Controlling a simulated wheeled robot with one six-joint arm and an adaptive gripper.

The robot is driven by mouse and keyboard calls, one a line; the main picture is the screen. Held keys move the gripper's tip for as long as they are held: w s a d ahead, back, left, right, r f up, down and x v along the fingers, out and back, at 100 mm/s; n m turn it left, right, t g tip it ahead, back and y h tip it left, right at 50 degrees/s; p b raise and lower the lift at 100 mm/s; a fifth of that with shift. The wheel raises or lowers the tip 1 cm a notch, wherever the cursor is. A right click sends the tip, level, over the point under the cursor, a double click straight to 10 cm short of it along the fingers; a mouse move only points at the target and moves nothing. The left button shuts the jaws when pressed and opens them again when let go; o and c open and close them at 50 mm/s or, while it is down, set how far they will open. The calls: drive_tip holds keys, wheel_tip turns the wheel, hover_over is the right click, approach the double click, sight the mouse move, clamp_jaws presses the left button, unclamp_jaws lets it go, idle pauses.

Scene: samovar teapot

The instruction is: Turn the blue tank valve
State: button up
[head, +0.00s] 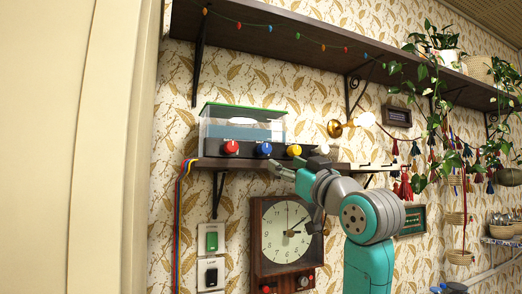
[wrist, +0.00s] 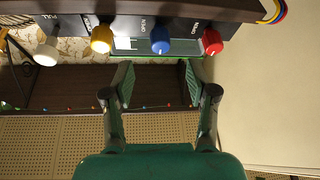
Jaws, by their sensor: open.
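The blue tank valve (head: 264,149) is a round knob on the dark front panel below the clear water tank (head: 243,126). A red knob (head: 231,147) is left of it and a yellow knob (head: 294,150) is right of it. In the wrist view the blue valve (wrist: 161,41) lies beyond the fingertips, roughly in line with the gap between them. My gripper (head: 294,165) is open, just below and right of the blue valve in the head view. In the wrist view my gripper (wrist: 158,82) has nothing between its fingers and appears apart from the knob.
The dark lower shelf (head: 215,163) carries the tank and panel. A clock (head: 287,240) hangs below it, beside two wall switches (head: 211,240). A long upper shelf (head: 285,44) with string lights and hanging plants runs above. A lit bulb (head: 361,120) is on the right.

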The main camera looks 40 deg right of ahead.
sight(268, 149)
drive_tip(key=x, duration=1.1)
drive_tip(key=shift+s+r, duration=0.2)
drive_tip(key=shift+r, duration=0.2)
clamp_jaws()
